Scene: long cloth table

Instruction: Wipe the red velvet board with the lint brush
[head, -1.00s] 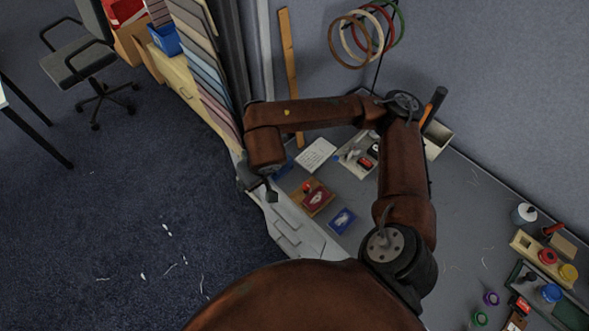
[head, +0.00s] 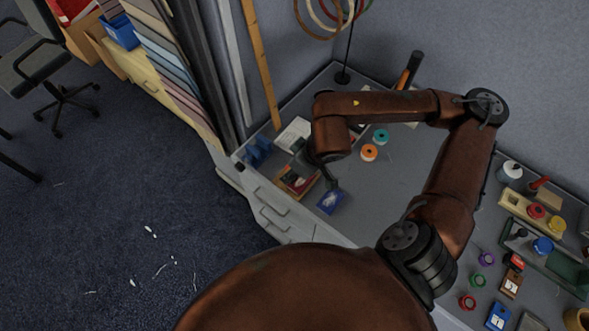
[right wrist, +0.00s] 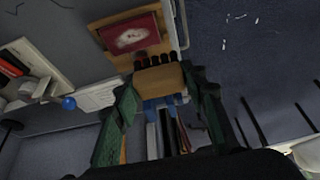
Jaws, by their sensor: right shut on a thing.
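The red velvet board (right wrist: 130,35) shows in the right wrist view as a dark red panel on a wooden backing, with a pale lint patch in its middle. In the head view the board (head: 297,182) lies near the table's front edge, partly covered by my right gripper (head: 320,172). In the right wrist view my right gripper (right wrist: 161,84) is shut on the lint brush (right wrist: 160,79), a tan block with dark tufts on its board side. The brush appears close to the board; contact cannot be told. My left gripper is out of view.
A blue box (head: 330,201) lies just right of the board. A teal spool (head: 380,136) and an orange spool (head: 369,152) stand behind. A tray (head: 520,240), a bottle (head: 509,171) and several spools crowd the right side. The middle of the table is mostly clear.

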